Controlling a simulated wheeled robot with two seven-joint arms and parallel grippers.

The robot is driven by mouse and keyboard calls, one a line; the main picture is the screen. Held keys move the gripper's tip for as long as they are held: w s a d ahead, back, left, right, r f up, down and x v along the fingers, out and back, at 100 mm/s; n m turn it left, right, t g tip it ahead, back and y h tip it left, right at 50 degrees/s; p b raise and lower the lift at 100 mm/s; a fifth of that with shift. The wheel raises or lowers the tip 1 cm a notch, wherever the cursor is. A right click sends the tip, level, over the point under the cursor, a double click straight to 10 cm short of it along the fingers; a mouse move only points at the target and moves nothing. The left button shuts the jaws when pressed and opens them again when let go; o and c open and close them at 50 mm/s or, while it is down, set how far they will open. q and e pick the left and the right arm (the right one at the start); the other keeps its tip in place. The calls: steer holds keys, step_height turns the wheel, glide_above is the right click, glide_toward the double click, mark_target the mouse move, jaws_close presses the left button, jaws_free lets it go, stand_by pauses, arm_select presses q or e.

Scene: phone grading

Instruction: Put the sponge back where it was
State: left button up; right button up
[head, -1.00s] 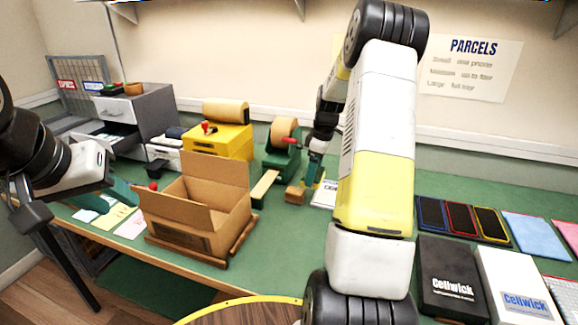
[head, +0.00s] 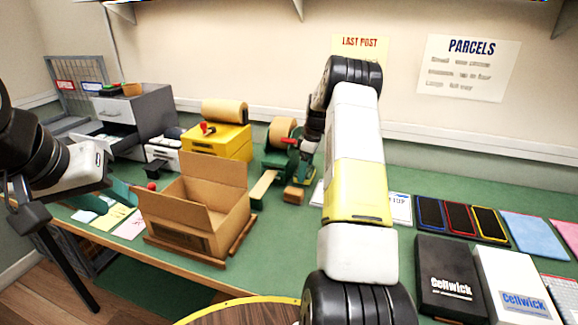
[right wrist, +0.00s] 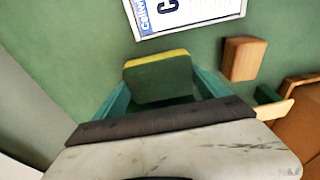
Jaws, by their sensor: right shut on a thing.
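The sponge (right wrist: 158,80), dark green with a yellow edge, sits between the teal fingers of my right gripper (right wrist: 162,86) in the right wrist view. The gripper is shut on it. In the head view the sponge (head: 302,180) shows small at the end of my right arm, over the green bench behind a small wooden block (head: 293,196). I cannot tell whether it touches the bench. My left gripper (head: 118,192) is near the open cardboard box at the left; its finger opening is not clear.
The wooden block (right wrist: 241,58) and a white printed card (right wrist: 185,12) lie close to the sponge. The open cardboard box (head: 180,212) stands at the front left. A green tape dispenser (head: 277,160) is behind the block. Phones (head: 460,219) and Cellwick boxes (head: 450,275) lie at right.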

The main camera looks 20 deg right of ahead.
mark_target(310, 171)
steer(key=shift+w+f, duration=0.15)
steer(key=shift+f, duration=0.65)
steer(key=o, duration=1.3)
steer(key=shift+f, duration=0.15)
step_height(310, 171, up, 12)
steer(key=s+d, duration=0.1)
steer(key=shift+d, duration=0.3)
